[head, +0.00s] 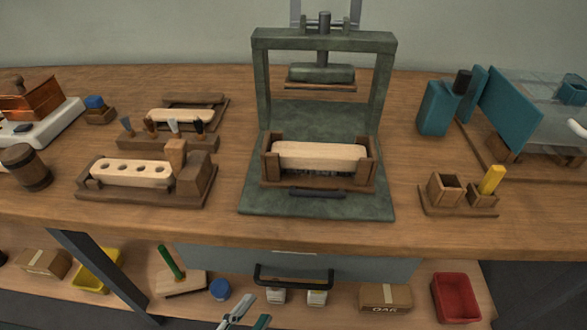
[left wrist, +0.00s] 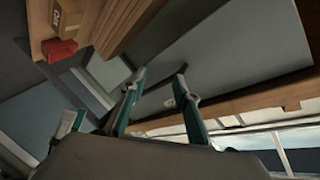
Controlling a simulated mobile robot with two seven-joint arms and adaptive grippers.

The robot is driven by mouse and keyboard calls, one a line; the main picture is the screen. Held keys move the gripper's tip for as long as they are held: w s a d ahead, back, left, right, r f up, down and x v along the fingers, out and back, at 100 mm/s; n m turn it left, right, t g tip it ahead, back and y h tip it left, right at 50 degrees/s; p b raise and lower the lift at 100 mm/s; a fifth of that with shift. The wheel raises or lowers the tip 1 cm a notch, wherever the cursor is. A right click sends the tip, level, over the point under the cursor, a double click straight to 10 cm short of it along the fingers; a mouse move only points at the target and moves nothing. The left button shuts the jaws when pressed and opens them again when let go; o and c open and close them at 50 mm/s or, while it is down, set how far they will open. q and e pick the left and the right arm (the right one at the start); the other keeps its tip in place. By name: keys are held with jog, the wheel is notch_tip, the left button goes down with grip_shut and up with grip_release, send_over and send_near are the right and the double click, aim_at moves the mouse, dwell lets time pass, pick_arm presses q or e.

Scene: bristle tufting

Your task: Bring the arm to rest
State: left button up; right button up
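My left gripper (head: 256,309) shows at the bottom edge of the head view, in front of the bench and below the level of its top. Its two fingers stand apart in the left wrist view (left wrist: 160,85), with nothing between them, so it is open and empty. It appears clear of the bench. My right gripper is in neither view.
A green press (head: 262,110) stands mid-bench, a pale block (head: 318,154) in its wooden cradle. A drilled block (head: 132,171) sits in a fixture at left. A drawer handle (head: 293,277) lies near my gripper. A red bin (head: 456,297) is on the lower shelf.

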pick_arm(q)
jog(key=s+a+f+n+g+y, duration=0.3)
jog(key=s+a+f+n+y, duration=0.15)
jog(key=s+a+n, duration=0.5)
jog(key=w+r+n+p, duration=0.2)
jog(key=w+r+p, duration=0.3)
jog(key=p, duration=0.6)
jog(key=shift+g+y, duration=0.25)
jog(key=shift+g, duration=0.05)
jog(key=shift+s+a+f+p, duration=0.15)
jog(key=shift+s+a+p, duration=0.25)
jog(key=shift+s+p, duration=0.55)
jog(key=shift+s+a+f+p, duration=0.15)
jog(key=shift+s+a+p, duration=0.25)
jog(key=shift+s+p, duration=0.55)
jog(key=shift+s+a+f+p, duration=0.15)
jog(key=shift+s+a+p, duration=0.4)
jog(key=shift+p, duration=0.65)
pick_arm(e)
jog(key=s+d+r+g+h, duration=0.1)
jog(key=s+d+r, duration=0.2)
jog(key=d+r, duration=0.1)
pick_arm(q)
jog(key=shift+s+d, duration=0.1)
jog(key=shift+d, duration=0.05)
